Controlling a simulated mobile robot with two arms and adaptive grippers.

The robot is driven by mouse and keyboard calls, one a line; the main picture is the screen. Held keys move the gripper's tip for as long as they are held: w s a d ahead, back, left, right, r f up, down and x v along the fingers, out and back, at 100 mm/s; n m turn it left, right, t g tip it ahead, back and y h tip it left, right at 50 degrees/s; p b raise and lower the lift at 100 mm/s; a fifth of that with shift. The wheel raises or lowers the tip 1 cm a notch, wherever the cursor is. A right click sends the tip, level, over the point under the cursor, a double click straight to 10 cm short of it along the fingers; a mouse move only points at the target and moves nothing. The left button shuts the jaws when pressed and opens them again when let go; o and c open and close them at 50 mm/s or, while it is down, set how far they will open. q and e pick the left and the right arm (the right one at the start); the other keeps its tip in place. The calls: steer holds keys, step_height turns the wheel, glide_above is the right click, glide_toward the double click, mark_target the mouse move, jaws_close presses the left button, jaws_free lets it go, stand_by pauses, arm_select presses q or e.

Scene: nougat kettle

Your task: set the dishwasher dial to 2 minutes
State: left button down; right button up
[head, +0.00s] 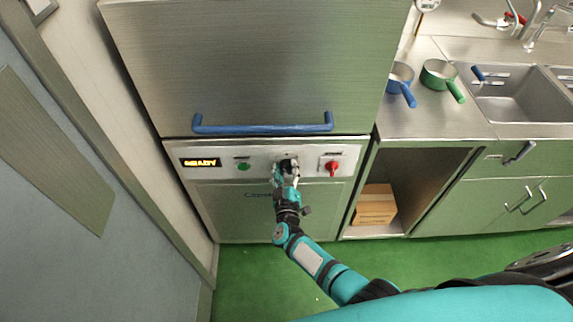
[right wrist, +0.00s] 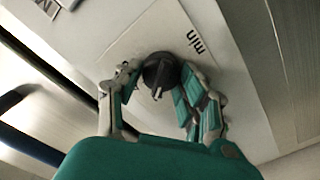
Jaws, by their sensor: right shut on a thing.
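The dishwasher control panel (head: 224,160) is a pale metal strip below the closed steel door with its blue handle (head: 262,128). My right gripper (head: 287,168) is at the middle of this panel and covers most of the dial there. In the right wrist view, the black round dial (right wrist: 160,71) sits between the two fingers of my right gripper (right wrist: 163,88), which are shut on it. The letters "MIN" show beside the dial, and its number marks are not readable. My left gripper is not in view.
A red switch (head: 332,167) is right of the dial, and a green button (head: 244,166) and lit display (head: 200,162) are left. Blue (head: 401,80) and green (head: 440,76) pans stand on the counter. A cardboard box (head: 375,205) is in the open shelf.

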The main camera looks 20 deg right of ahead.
steer(key=shift+a+n+p, duration=0.1)
steer(key=shift+n+p, duration=0.3)
steer(key=shift+n, duration=0.7)
steer(key=o, duration=1.1)
steer(key=v, duration=0.7)
steer(key=shift+s+a, duration=0.1)
steer(key=shift+s, duration=0.15)
